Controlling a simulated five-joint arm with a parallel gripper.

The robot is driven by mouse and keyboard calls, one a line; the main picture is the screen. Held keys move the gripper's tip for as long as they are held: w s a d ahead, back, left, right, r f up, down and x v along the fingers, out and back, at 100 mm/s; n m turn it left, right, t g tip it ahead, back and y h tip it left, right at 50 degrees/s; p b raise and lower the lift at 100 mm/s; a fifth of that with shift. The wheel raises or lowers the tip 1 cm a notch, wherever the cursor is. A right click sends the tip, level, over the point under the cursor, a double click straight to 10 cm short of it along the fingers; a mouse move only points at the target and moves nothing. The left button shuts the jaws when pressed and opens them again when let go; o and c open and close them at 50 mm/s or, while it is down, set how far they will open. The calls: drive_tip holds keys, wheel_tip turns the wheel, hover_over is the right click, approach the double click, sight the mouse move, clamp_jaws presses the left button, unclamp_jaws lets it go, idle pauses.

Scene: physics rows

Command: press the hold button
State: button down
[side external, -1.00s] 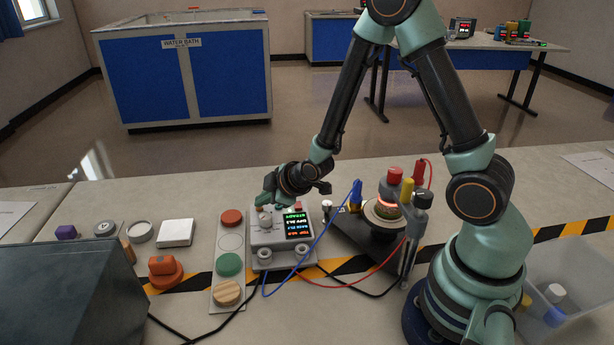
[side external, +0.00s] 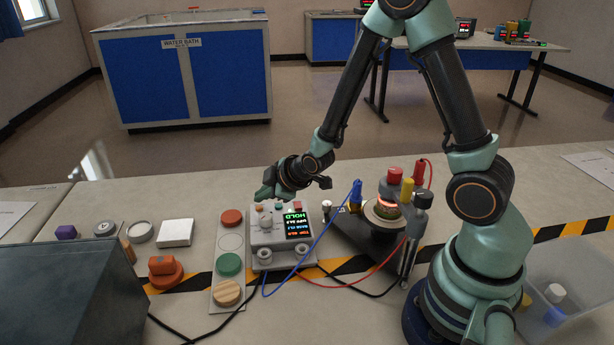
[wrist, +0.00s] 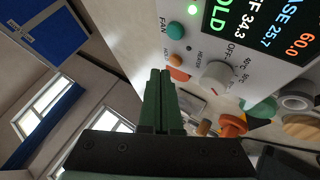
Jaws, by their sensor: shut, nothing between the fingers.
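The grey control box (side external: 270,240) stands on the bench in the side view, its lit display (side external: 295,222) reading HOLD in green on the top line. In the wrist view the orange hold button (wrist: 176,60) sits beside its HOLD label, below the teal fan button (wrist: 176,30). My gripper (side external: 264,193) is shut and empty, just above the back left of the box. In the wrist view its green fingertips (wrist: 160,74) are close to the hold button, with a small gap visible.
A heater dial (wrist: 220,76) is beside the hold button. Blue and red leads (side external: 318,238) cross right of the box to a stand with a glowing part (side external: 388,205). A strip of coloured discs (side external: 230,264) lies left of the box. A dark box (side external: 70,295) fills the front left.

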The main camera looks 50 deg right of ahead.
drive_tip(key=shift+r, duration=2.45)
drive_tip(key=s+a+r+m+g, duration=0.1)
drive_tip(key=s+r+m+g, duration=0.2)
drive_tip(key=s+r+m, duration=0.5)
drive_tip(key=s+r, duration=0.6)
drive_tip(key=s, duration=0.3)
drive_tip(key=shift+a+g, duration=0.15)
drive_tip(key=shift+g, duration=0.15)
